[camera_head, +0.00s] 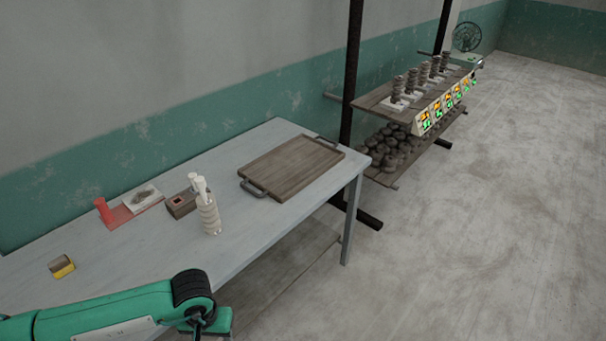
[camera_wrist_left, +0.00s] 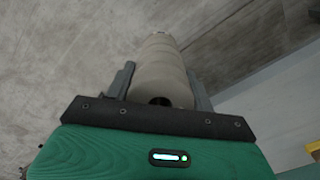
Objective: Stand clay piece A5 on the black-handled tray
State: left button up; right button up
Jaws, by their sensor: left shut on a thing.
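The black-handled tray (camera_head: 291,166) is a flat brown wooden board at the far right end of the table. It is bare, with a dark handle at each short end. My left gripper (camera_wrist_left: 158,84) is shut on a pale grey-beige, ringed clay piece (camera_wrist_left: 160,64), seen in the left wrist view. The piece extends away from the jaws above the floor; no label on it can be read. In the head view my left arm comes in at the lower left, but its fingers and the held piece cannot be made out. My right gripper is not in view.
A small brown box (camera_head: 182,204), red item (camera_head: 103,210) and yellow box (camera_head: 62,267) lie further left. A shelf (camera_head: 382,100) with dark stacks stands beyond.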

aim_at(298, 161)
jog(key=i+l, duration=1.1)
jog(key=l, duration=0.15)
